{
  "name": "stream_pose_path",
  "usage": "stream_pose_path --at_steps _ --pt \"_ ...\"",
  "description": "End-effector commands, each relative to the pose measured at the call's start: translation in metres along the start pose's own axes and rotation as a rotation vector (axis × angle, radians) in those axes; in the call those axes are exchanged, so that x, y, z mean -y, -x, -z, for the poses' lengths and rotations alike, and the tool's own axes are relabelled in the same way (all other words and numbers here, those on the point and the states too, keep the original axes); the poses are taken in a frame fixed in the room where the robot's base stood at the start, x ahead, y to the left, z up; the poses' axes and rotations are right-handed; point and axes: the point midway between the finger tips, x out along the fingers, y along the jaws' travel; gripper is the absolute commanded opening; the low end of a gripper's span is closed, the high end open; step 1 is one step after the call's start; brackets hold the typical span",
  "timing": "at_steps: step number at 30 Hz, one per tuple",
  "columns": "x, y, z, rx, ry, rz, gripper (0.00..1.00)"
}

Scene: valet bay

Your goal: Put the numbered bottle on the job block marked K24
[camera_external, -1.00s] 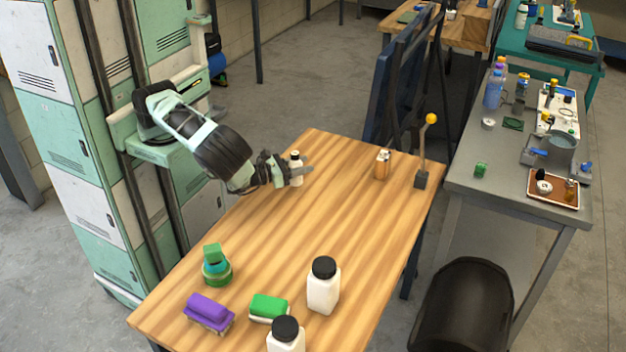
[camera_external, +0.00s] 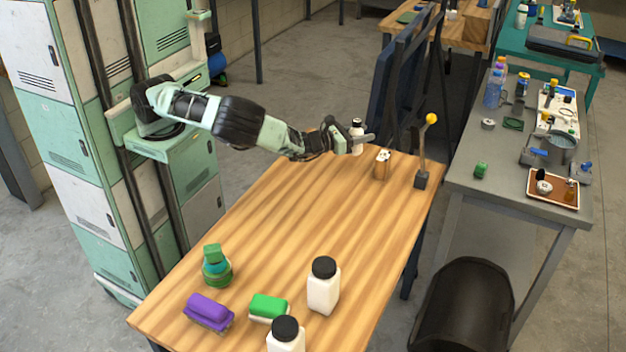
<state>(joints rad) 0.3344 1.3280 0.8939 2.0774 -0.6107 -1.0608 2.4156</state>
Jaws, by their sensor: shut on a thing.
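My gripper (camera_external: 362,139) is shut on a small white bottle (camera_external: 357,143) with a dark cap. The bottle is upright and appears held above the far end of the wooden table. Any number on it is too small to read. A small orange-brown block (camera_external: 382,167) with a pale top stands on the table just right of and below the gripper in the picture. The bottle is apart from it. No K24 marking can be read, so I cannot tell whether this is the job block.
White bottles with black caps (camera_external: 323,290), a green brush (camera_external: 268,308), a purple brush (camera_external: 208,310) and a green stack (camera_external: 216,268) are at the table's near end. The table's middle (camera_external: 300,220) is clear.

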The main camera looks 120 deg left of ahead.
Motion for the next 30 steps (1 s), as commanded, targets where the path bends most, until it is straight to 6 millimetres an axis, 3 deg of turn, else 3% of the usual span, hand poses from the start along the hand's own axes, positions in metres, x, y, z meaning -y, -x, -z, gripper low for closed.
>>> stream_pose_path --at_steps 1,3,9,13,21,30 --pt "0.000 -0.024 -0.012 0.007 0.003 0.007 0.14" --pt "0.000 -0.050 -0.025 0.005 0.003 0.015 0.14" --pt "0.000 -0.097 -0.053 0.003 0.002 0.034 0.14" --pt "-0.001 -0.108 -0.056 -0.001 0.002 0.039 0.14" --pt "-0.001 -0.110 -0.011 -0.002 0.002 0.040 0.14" --pt "-0.001 -0.109 0.017 -0.002 0.003 0.040 0.14"
